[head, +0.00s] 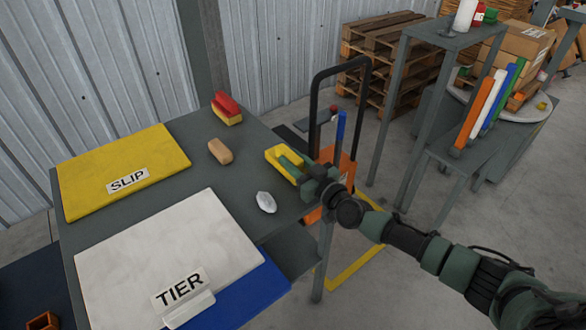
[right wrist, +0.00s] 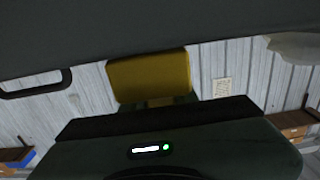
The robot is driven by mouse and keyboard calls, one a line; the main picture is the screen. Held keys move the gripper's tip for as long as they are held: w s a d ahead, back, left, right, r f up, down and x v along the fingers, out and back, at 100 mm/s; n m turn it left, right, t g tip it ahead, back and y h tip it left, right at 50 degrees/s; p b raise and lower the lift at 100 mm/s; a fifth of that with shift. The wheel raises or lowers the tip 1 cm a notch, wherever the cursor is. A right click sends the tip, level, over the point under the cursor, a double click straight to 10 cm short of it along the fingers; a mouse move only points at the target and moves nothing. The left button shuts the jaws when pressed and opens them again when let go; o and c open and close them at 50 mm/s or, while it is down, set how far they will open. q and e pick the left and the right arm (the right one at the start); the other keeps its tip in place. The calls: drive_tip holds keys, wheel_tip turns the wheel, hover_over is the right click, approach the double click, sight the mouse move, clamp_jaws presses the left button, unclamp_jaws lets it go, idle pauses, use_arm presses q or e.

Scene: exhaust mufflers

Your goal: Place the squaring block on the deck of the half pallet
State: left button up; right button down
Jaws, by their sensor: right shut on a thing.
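A yellow block, which looks like the squaring block (head: 272,154), is at the right edge of the grey table. My right gripper (head: 291,164) is shut on it. In the right wrist view the yellow block (right wrist: 148,76) shows at the gripper's end, close to a dark surface; I cannot tell whether it touches the table. A stack of wooden pallets (head: 372,45) stands on the floor at the back, and I cannot tell which pallet is the half pallet. My left gripper is not in view.
The grey table (head: 190,185) holds a yellow SLIP sheet (head: 125,165), a white TIER sheet (head: 165,250), a tan block (head: 220,151), a red-and-yellow brush (head: 227,108) and a white object (head: 266,202). An orange hand truck (head: 343,165) and a grey stand (head: 392,115) stand to the right.

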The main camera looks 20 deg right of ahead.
drive_tip(key=shift+w+f, duration=0.1)
drive_tip(key=shift+f, duration=0.15)
drive_tip(key=shift+f, duration=0.15)
drive_tip(key=c, duration=1.1)
unclamp_jaws()
drive_tip(key=shift+f, duration=0.1)
